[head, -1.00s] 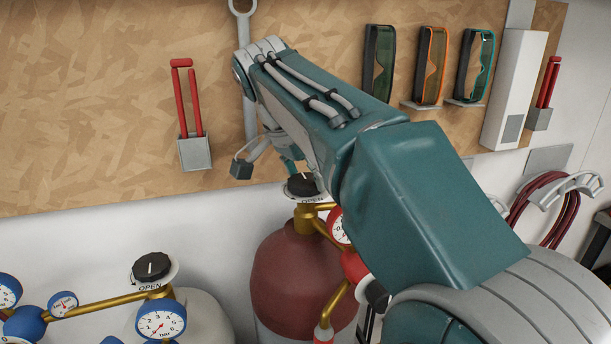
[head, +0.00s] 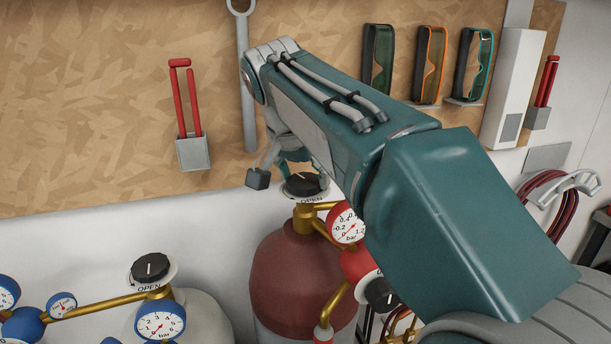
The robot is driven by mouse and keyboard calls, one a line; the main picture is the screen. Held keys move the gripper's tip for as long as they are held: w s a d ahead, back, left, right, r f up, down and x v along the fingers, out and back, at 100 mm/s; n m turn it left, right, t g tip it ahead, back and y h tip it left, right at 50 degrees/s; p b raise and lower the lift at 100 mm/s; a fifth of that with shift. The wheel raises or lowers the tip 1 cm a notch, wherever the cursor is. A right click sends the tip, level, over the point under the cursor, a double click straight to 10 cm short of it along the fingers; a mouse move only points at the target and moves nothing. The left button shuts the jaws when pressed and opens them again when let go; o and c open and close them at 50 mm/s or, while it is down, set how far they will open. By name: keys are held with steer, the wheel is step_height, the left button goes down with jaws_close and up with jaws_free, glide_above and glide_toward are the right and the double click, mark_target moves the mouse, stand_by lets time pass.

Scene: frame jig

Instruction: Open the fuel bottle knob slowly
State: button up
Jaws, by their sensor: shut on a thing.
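The fuel bottle (head: 296,275) is dark red and stands upright below the board. Its black knob (head: 302,186), on a white disc marked OPEN, sits on top on a brass fitting. My gripper (head: 282,173) is at this knob, coming from above and behind it, and is shut on it. One dark fingertip shows to the left of the knob; the other finger and the exact contact are hidden by my arm.
A grey bottle with a similar black knob (head: 152,267) and a blue gauge (head: 160,321) stands at left. A red gauge (head: 347,223) and a red regulator are close right of the fuel knob. A red-handled tool (head: 186,100) and goggles (head: 430,65) hang on the board.

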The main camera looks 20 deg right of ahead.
steer(key=shift+s+a+n+y, duration=0.15)
steer(key=shift+n+y, duration=0.15)
steer(key=shift+n, duration=0.7)
steer(key=shift+t, duration=0.3)
steer(key=o, duration=0.8)
steer(key=shift+o, duration=0.2)
steer(key=shift+a, duration=0.1)
steer(key=shift+r, duration=0.1)
